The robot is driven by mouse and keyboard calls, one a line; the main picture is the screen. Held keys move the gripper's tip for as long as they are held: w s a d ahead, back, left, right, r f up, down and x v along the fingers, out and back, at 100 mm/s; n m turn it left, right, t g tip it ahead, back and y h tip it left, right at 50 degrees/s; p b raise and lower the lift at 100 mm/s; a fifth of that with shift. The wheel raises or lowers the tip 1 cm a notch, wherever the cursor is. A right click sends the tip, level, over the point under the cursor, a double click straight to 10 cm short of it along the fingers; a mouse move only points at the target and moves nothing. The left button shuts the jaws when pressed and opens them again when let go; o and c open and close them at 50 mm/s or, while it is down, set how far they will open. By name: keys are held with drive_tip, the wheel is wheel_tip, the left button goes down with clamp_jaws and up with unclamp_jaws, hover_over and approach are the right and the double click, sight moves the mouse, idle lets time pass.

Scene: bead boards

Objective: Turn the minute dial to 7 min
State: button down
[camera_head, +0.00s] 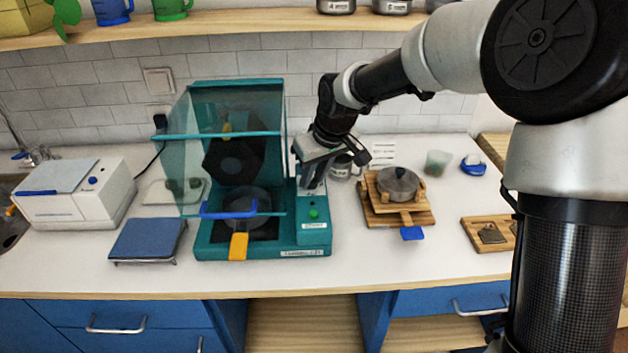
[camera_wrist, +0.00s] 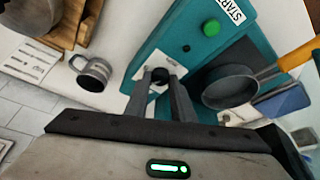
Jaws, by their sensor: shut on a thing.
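The teal machine (camera_head: 213,251) stands on the counter with its clear hood raised above a dark pan (camera_head: 246,199). Its right-hand panel carries a green button (camera_head: 313,213), which also shows in the wrist view (camera_wrist: 211,28). The minute dial is a small black knob (camera_wrist: 160,74) on a white plate on this panel. My gripper (camera_head: 312,187) reaches down to the panel from above. In the wrist view, the fingers (camera_wrist: 160,80) are shut on the knob, one on each side. The dial's marks and its setting cannot be read; the fingers hide part of it.
A metal mug (camera_wrist: 92,73) stands close behind the panel. A wooden press (camera_head: 372,187) with a blue handle is to the right. A blue-topped stand (camera_head: 147,239) and a white box (camera_head: 72,204) are to the left. The hood (camera_head: 180,150) rises close beside my gripper.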

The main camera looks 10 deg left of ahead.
drive_tip(key=shift+m+b, duration=0.3)
drive_tip(key=shift+m, duration=0.3)
drive_tip(key=shift+h, duration=0.3)
drive_tip(key=c, duration=1.5)
unclamp_jaws()
drive_tip(key=shift+c, duration=0.2)
drive_tip(key=p+v, duration=0.2)
drive_tip(key=v, duration=1.5)
drive_tip(key=shift+s+d, duration=0.15)
drive_tip(key=shift+s, duration=0.1)
drive_tip(key=shift+r, duration=0.15)
